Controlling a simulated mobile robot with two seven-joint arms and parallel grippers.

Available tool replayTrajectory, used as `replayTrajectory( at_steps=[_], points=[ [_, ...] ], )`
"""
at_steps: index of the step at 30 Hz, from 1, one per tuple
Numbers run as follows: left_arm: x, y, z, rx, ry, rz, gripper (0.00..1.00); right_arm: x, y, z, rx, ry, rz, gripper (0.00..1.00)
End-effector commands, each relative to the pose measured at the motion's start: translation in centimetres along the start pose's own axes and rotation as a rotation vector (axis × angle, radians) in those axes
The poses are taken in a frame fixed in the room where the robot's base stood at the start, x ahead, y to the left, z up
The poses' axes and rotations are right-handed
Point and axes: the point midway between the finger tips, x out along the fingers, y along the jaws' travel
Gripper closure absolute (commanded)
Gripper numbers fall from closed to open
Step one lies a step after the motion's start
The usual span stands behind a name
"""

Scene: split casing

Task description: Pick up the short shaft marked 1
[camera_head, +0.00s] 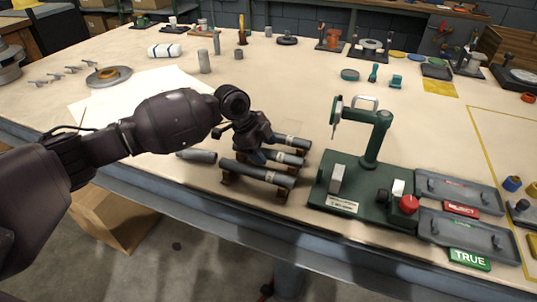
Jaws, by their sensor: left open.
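Several grey shafts with pale labels lie side by side on a low brown rack at the table's front edge: a front one (258,173), a middle one (286,158) and a back one (292,141). The labels are too small to read, so I cannot tell which is marked 1. A shorter grey piece (196,156) lies left of the rack. My left gripper (258,155) is open and points down over the rack, close to the middle shaft; it hides part of the shafts. I cannot tell whether it touches one. My right gripper is not in view.
A green fixture (372,182) with an upright post stands right of the rack. Two grey trays (465,235) beside it carry REJECT and TRUE signs. A white sheet (140,95) lies behind my left arm. Small parts stand along the back.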

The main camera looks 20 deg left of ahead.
Motion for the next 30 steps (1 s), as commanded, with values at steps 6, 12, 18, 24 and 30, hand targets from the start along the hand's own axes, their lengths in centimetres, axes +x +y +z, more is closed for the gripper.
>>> replayTrajectory(
  at_steps=[6,12,18,24,30],
  points=[
    [1.16,-0.07,-0.02,0.0,0.001,-0.002,0.39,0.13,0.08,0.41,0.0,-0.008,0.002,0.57],
    [1.08,-0.08,-0.04,0.0,0.001,-0.003,0.51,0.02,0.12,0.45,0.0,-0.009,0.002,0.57],
    [1.1,-0.06,-0.02,0.0,0.0,-0.002,0.81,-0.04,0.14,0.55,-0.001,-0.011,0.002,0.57],
    [1.1,-0.05,-0.01,0.0,0.0,-0.002,1.0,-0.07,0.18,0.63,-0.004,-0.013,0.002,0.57],
    [0.9,-0.25,-0.15,0.001,0.003,-0.007,1.0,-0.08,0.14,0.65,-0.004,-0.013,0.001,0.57]
  ],
)
